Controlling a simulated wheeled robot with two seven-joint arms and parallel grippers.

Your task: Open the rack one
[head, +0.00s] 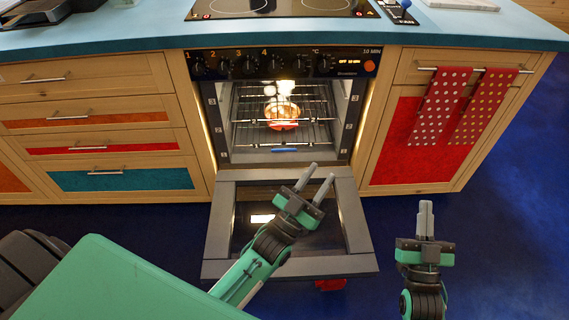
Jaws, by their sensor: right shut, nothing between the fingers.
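The oven (221,110) is lit inside and its door (221,222) is folded down open. Wire racks (245,122) sit inside the oven cavity. A reddish dish of food (282,113) stands inside on a rack. A blue strip (284,150) shows at the low front of the cavity. Small number labels on the side walls are too small to read surely. My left gripper (319,176) is open and empty, above the open door and in front of the cavity. My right gripper (426,204) is shut and empty, right of the door, over the floor.
The blue worktop (135,38) with a cooktop (285,8) runs above the oven. Drawers (90,120) are at the left. A red-fronted cabinet (405,150) with two spotted towels (442,105) is at the right. Blue floor (510,230) is clear at the right.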

